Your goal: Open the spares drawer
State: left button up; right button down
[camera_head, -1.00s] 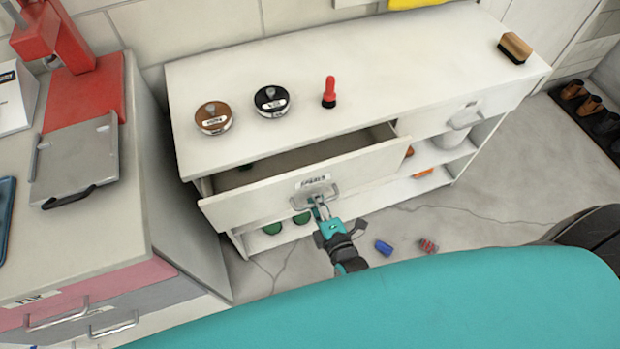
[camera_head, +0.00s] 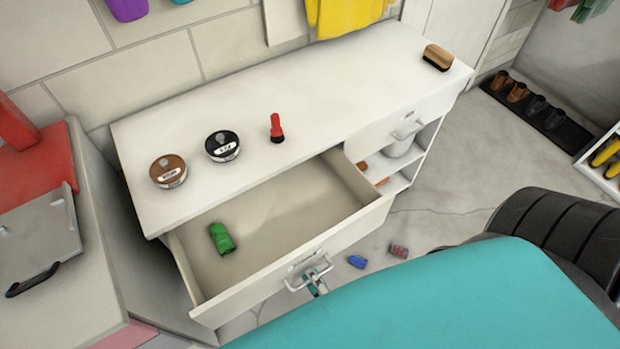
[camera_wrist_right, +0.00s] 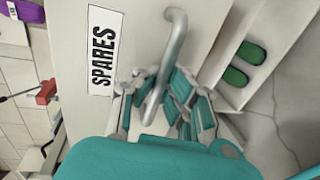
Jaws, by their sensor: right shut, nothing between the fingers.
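The spares drawer (camera_head: 270,225) is pulled well out of the white cabinet in the head view, with a green item (camera_head: 221,238) lying inside at its left. Its metal handle (camera_head: 309,274) is on the drawer front. In the right wrist view the "SPARES" label (camera_wrist_right: 104,52) sits beside the handle (camera_wrist_right: 172,60). My right gripper (camera_head: 316,288) is at the handle, mostly hidden behind my teal body in the head view. In the wrist view its fingers (camera_wrist_right: 165,98) are closed around the handle bar, with no visible grip on anything else. My left gripper is not in view.
The cabinet top (camera_head: 330,85) holds a brown tin (camera_head: 168,172), a black tin (camera_head: 222,147), a red-capped item (camera_head: 277,128) and a brush (camera_head: 437,57). A blue item (camera_head: 357,262) and a red-grey item (camera_head: 398,250) lie on the floor. A grey-topped unit (camera_head: 60,290) stands close at left.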

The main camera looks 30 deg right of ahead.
jog(key=c, duration=2)
grip_release()
jog(key=o, duration=0.6)
jog(key=v, duration=1.2)
